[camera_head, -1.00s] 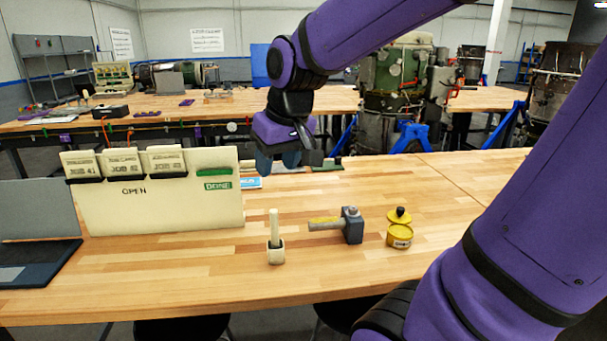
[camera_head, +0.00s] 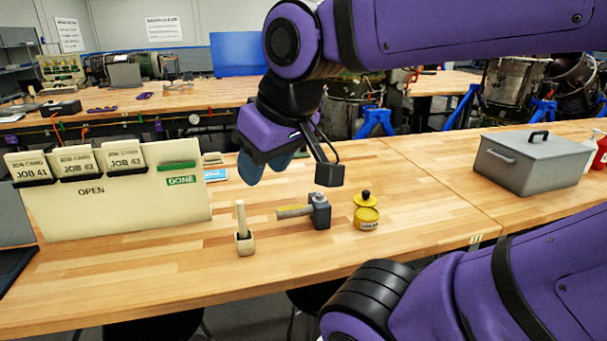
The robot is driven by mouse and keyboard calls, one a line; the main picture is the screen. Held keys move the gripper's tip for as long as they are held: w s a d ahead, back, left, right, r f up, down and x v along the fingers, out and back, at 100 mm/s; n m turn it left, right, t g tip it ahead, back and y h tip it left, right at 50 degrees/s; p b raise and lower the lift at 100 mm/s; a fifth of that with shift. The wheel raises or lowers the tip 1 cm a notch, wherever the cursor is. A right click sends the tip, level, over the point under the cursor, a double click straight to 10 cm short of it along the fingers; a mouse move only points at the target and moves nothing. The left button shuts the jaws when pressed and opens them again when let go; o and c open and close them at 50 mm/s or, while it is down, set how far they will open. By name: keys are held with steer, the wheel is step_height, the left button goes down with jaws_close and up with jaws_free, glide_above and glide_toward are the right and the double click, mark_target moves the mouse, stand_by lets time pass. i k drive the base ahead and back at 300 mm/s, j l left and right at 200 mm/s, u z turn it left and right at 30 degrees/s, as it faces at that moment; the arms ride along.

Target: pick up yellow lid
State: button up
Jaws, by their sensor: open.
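The yellow lid (camera_head: 366,200) has a black knob on top. It sits on or just at a small yellow tin (camera_head: 367,220) on the wooden workbench, right of the middle; I cannot tell whether it is fully seated. My gripper (camera_head: 262,167) is above the bench, up and to the left of the lid, and apart from it. Its blue fingers point down, open, with nothing seen between them.
A grey-headed hammer (camera_head: 318,210) lies just left of the tin. A small holder with a pale stick (camera_head: 243,240) stands further left. A job card board (camera_head: 115,200) stands at the left. A grey lidded box (camera_head: 532,165) is at the right. Bench front is clear.

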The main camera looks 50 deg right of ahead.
mark_target(365, 199)
steer(key=z, duration=1.7)
